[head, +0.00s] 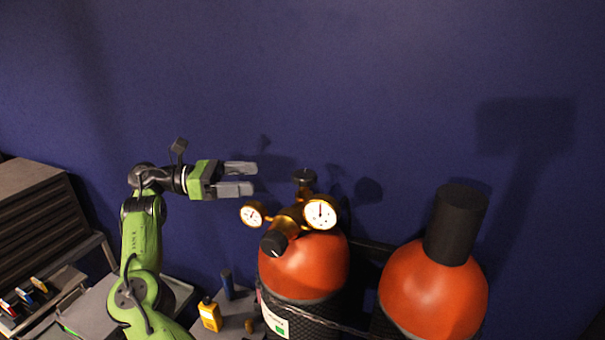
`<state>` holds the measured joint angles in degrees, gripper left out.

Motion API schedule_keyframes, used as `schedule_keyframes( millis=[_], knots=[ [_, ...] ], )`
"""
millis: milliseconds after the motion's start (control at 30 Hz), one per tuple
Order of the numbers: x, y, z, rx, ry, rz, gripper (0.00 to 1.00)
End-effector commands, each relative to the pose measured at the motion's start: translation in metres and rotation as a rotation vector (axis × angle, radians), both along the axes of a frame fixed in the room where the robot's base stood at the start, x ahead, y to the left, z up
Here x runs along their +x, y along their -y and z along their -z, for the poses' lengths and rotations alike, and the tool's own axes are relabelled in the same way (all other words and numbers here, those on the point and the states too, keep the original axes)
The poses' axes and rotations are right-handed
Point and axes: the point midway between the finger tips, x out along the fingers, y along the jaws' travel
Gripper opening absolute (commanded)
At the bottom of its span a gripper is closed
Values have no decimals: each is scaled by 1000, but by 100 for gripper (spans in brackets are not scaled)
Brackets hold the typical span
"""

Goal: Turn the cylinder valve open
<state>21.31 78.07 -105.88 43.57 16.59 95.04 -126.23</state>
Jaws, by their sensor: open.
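An orange gas cylinder (290,265) stands upright in the middle of the head view, with a brass regulator (289,221) on top. The regulator carries two round dial gauges, a left one (253,214) and a larger right one (320,213). A dark round knob (304,177), which looks like the cylinder valve, sticks up behind the gauges. A black knob (273,244) points toward the front. My gripper (241,179) is open and empty. It points right, to the left of the valve knob and apart from it in the picture.
A second orange cylinder (432,291) with a black cap (456,224) stands at the right. A blue wall (400,90) closes the back.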

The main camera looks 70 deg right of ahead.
Motion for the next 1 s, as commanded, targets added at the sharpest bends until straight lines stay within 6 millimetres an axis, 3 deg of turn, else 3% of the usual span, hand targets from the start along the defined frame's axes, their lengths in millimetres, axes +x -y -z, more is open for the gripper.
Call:
schedule_keyframes(
  millis=[300,500,867,1000],
  knots=[
    [-76,25,2,4,2,5,82],
    [-113,38,1,2,0,3,82],
    [-125,43,1,1,-3,0,82],
    [-125,43,1,2,-2,0,64]
  ],
)
